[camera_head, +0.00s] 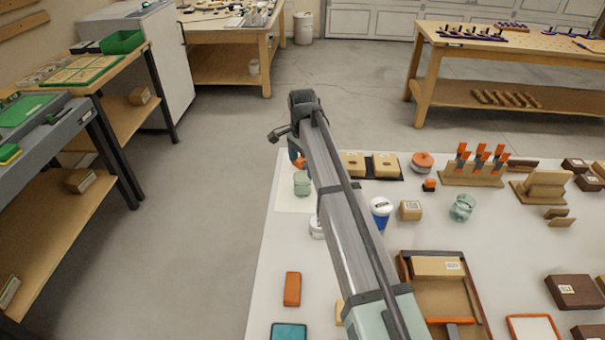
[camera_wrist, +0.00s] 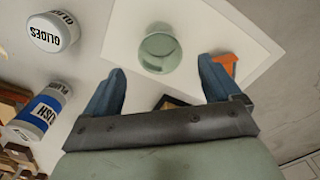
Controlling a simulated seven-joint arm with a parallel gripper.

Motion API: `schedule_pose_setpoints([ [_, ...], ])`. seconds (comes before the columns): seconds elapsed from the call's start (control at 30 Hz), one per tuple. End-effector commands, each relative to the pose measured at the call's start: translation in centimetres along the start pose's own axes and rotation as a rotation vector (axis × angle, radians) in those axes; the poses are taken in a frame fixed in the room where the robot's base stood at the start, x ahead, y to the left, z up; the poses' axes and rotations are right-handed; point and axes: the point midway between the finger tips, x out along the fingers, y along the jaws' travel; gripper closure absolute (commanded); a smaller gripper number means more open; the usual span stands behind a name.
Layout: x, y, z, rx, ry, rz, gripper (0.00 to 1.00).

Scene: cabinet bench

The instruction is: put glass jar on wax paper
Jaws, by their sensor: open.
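A pale green glass jar (camera_head: 302,184) stands upright on a sheet of white wax paper (camera_head: 288,203) at the table's far left corner. In the wrist view, the jar (camera_wrist: 158,50) stands within the paper (camera_wrist: 235,27), and the space around its sides is clear. My gripper (camera_wrist: 162,84) is open, with its two blue fingers apart and nothing between them. The jar is just beyond the fingertips, not held. In the head view my arm hides most of the gripper, with one blue finger (camera_head: 292,153) showing behind the jar.
A second greenish glass jar (camera_head: 462,208) stands farther right. An orange item (camera_wrist: 228,62) lies by my right finger. A wooden tray (camera_head: 440,295) sits in front.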

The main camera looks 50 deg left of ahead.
Motion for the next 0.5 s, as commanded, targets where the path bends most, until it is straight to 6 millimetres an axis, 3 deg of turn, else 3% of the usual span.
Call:
schedule_pose_setpoints([
  [0.2,-2.2,0.0,0.0,0.000,0.000,-0.001,0.09],
  [0.5,-2.7,0.0,0.0,0.000,0.000,0.001,0.09],
])
